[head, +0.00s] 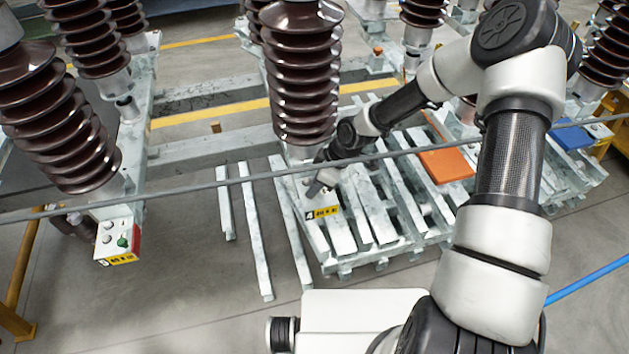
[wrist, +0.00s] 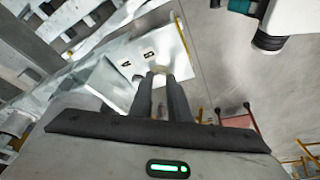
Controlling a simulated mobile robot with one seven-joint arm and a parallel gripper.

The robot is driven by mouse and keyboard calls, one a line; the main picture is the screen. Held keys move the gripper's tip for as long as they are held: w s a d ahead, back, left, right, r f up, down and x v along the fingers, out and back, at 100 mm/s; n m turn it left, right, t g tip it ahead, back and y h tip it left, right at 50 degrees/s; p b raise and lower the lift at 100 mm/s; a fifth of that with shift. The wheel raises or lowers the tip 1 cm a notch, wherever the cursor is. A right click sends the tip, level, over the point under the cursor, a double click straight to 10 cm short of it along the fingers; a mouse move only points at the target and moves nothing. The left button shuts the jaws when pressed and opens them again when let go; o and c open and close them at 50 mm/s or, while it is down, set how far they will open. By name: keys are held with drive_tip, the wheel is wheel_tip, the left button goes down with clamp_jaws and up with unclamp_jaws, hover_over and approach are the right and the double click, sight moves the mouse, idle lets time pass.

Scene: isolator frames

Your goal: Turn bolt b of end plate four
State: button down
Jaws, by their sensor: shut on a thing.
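End plate four (head: 323,198) is a pale metal plate at the foot of the middle brown insulator, with a yellow label marked 4 (head: 322,212) on its front edge. In the wrist view the plate (wrist: 112,78) carries small dark letter marks that look like A and B. My gripper (head: 316,188) reaches down to this plate. In the wrist view its fingers (wrist: 159,76) are close together just below the letter B, shut on bolt b. The bolt is mostly hidden between the fingertips.
A thin dark bar (head: 215,184) crosses in front of the insulators. Metal slats (head: 375,215) and an orange panel (head: 446,165) lie right of plate four. Open floor shows in front.

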drive_tip(key=shift+n, duration=0.5)
drive_tip(key=c, duration=1.7)
unclamp_jaws()
drive_tip(key=shift+o, duration=0.2)
drive_tip(key=shift+p, duration=0.3)
drive_tip(key=p+v, duration=0.2)
drive_tip(key=v, duration=1.5)
drive_tip(key=shift+w+r, duration=0.25)
